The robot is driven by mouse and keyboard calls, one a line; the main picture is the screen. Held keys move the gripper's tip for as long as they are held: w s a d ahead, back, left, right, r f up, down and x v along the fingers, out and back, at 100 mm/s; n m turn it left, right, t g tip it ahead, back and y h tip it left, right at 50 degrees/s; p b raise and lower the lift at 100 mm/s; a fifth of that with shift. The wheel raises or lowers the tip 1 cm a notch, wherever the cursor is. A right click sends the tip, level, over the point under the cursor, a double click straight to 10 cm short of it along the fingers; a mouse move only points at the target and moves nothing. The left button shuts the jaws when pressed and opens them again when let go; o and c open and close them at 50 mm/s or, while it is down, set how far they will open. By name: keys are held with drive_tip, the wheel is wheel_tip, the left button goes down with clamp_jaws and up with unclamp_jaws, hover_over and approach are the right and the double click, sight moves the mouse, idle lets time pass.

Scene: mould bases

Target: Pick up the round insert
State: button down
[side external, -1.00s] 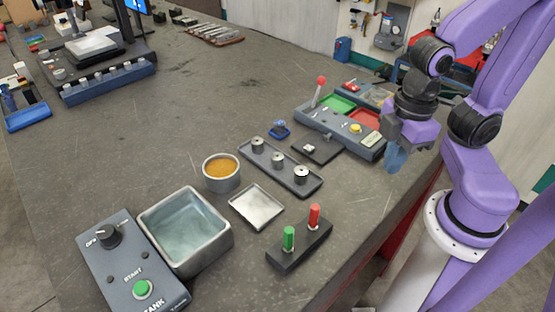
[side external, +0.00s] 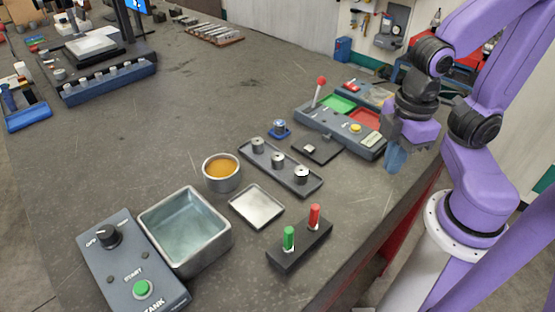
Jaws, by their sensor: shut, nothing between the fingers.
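The middle piece (side external: 278,160) and the front piece (side external: 301,174) show clearly. Another small round metal piece (side external: 279,123) sits on a small blue base (side external: 277,133) behind the tray. I cannot tell which of these is the round insert. My gripper (side external: 395,160) points down at the right, beside the control box and well apart from the round pieces. Its blue fingers are shut and empty.
A control box (side external: 345,138) with a red-knobbed lever stands close to my gripper. A dark plate (side external: 325,154) lies in front of it. Nearer are an orange-filled cup (side external: 222,173), a square dish (side external: 256,207), a tank (side external: 222,247) and a peg block (side external: 300,248). The back middle is clear.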

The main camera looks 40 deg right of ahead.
drive_tip(key=c, duration=1.8)
unclamp_jaws()
drive_tip(key=o, duration=1.1)
drive_tip(key=shift+c, duration=0.2)
